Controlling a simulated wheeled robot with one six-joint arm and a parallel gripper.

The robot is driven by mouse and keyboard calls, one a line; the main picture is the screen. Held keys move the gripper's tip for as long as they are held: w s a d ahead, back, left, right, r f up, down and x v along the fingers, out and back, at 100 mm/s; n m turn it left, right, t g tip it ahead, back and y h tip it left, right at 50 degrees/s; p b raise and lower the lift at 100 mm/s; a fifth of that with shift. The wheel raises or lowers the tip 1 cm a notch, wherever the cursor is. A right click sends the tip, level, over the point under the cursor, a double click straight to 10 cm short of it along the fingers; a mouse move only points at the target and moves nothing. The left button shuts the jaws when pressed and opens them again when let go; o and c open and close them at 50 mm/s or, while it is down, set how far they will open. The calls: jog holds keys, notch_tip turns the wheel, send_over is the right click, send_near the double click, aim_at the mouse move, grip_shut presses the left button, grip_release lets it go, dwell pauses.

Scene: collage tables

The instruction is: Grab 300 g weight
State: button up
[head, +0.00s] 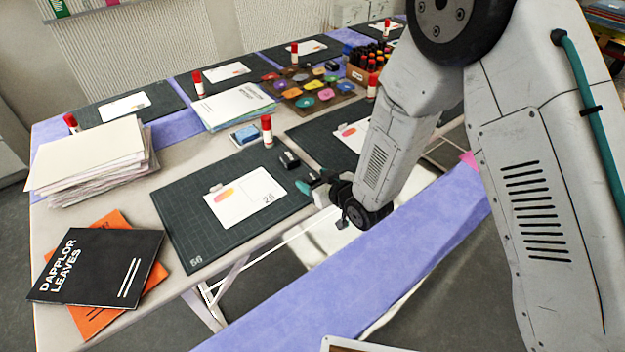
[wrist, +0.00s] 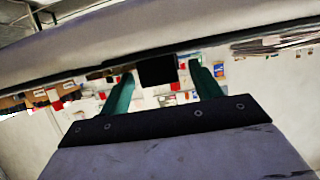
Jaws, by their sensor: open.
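I cannot make out a 300 g marking on anything. A small dark object with a pale metallic part (head: 289,160) stands on the dark cutting mat near its right edge; I cannot tell if it is the weight. My gripper (head: 309,181) is open, with green fingers, at the mat's right edge, just right of and nearer than this object. In the wrist view the two green fingers of my gripper (wrist: 160,74) stand apart. A black block (wrist: 157,71) shows between their tips, perhaps the same object. No grip on it shows.
A paper stack (head: 90,165) and a black booklet (head: 95,265) lie left. Paint pots (head: 305,92) and a marker box (head: 365,72) stand farther back.

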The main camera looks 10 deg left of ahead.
jog(key=c, duration=1.3)
jog(key=shift+o, duration=0.2)
jog(key=shift+r, duration=0.15)
